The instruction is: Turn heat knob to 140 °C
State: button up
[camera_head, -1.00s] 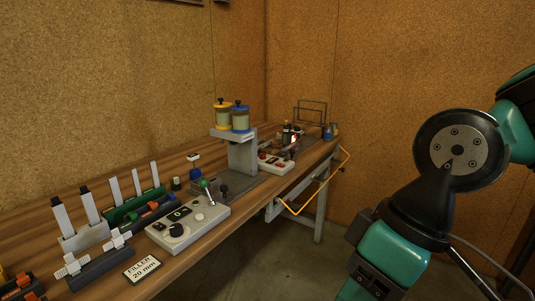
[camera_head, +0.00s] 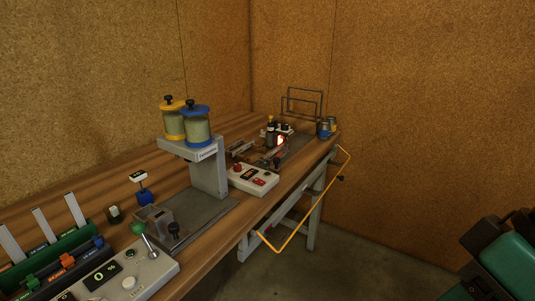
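A white control box (camera_head: 252,179) with a small dark display and red controls stands at the bench's front edge, mid-picture. A nearer white control box (camera_head: 147,277) at the lower left has a display reading about 0 %, a green-tipped lever (camera_head: 138,228) and a pale round knob; the bottom edge cuts it off. The lettering is too small to tell which control is the heat knob, and no 140 °C reading is legible. My gripper is not in view. Only part of my teal and black arm shows at the lower right, well apart from the bench.
A grey stand (camera_head: 208,170) carries a yellow-capped and a blue-capped canister. Behind the boxes are a small fixture with a glowing red spot, wire frames (camera_head: 303,103) and blue cans (camera_head: 326,127). An orange bar (camera_head: 295,229) juts out from the bench front. The floor right of it is clear.

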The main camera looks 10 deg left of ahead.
aim_at(237, 167)
jog(key=u, duration=0.05)
jog(key=i, duration=0.75)
jog(key=u, duration=0.7)
jog(key=i, duration=0.55)
jog(key=u, duration=0.4)
